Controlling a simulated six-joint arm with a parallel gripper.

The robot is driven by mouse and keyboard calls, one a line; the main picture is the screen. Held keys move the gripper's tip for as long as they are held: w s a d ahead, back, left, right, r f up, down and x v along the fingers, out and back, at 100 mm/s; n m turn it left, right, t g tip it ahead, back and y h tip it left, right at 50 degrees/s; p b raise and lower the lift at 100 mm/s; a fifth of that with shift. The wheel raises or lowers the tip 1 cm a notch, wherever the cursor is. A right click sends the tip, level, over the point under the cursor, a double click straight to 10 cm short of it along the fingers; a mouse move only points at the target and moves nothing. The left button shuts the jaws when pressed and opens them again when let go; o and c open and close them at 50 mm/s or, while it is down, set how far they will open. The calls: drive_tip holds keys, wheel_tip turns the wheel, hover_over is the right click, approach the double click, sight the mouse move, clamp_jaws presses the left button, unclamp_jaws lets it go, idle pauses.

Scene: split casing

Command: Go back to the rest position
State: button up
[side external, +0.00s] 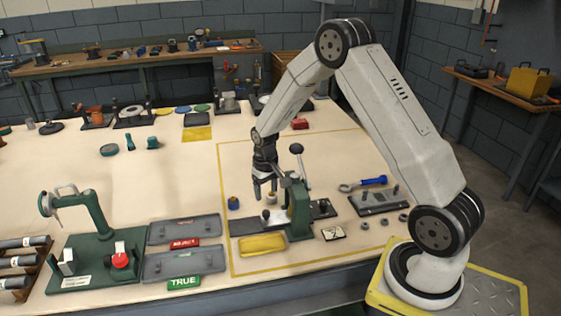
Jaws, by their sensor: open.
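My gripper (264,190) points down over the work table, just left of and partly behind the green press (298,207) with its upright lever. Its jaws are apart. A small pale cylinder (271,199) shows right below the fingers; I cannot tell whether they touch it.
A yellow tray (262,245) lies in front of the press. Grey trays (183,263) and a green test stand (92,230) are at the left. A blue-handled tool (364,183) and a dark fixture (380,201) lie right of the press.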

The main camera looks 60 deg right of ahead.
drive_tip(key=s+a+r+n+t, duration=0.1)
drive_tip(key=s+a+r, duration=0.3)
drive_tip(key=s+a, duration=0.3)
drive_tip(key=s+a+r+n+t, duration=0.1)
drive_tip(key=s+a+r+n, duration=0.1)
drive_tip(key=s+a+r, duration=0.3)
drive_tip(key=s+a, duration=0.3)
drive_tip(key=shift+s, duration=0.3)
